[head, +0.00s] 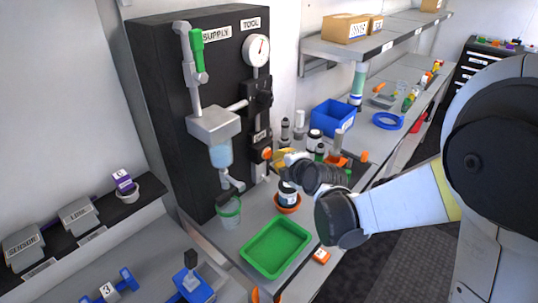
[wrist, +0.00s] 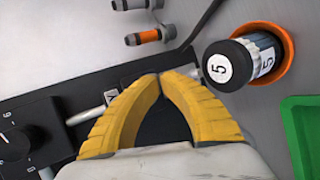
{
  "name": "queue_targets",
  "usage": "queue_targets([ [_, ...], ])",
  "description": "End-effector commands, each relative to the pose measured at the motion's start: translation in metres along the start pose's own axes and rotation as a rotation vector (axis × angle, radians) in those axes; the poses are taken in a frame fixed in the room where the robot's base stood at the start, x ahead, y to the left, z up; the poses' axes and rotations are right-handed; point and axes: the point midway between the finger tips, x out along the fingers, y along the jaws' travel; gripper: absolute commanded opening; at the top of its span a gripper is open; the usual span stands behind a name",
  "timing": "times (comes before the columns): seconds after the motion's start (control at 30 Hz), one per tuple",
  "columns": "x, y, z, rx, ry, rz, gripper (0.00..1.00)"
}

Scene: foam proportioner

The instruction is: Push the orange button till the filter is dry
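The black proportioner panel (head: 160,90) stands at the left-centre of the head view. Its clear filter bowl (head: 220,153) hangs under a grey metal block and looks pale blue inside. An orange button (head: 267,153) shows low on the panel's right side. My gripper (head: 279,158) is just right of the button, and its yellow fingers are partly hidden by its dark body. In the wrist view my gripper's two fingertips (wrist: 160,75) meet with nothing visible between them. I cannot tell whether they touch the button, which I cannot make out in the wrist view.
A black bottle marked 5 (wrist: 240,60) stands in an orange ring right of the fingertips. A green tray (head: 276,246) and a clear cup with a green rim (head: 229,213) are on the bench. A blue bin (head: 333,116) and several bottles stand behind my gripper.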

Motion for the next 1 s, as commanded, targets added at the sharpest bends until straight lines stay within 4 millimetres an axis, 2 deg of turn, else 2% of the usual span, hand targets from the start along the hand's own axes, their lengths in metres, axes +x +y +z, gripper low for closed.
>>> queue_targets([
  [1.0,0.0069,0.0038,-0.0038,0.0,0.0,0.0,0.0],
])
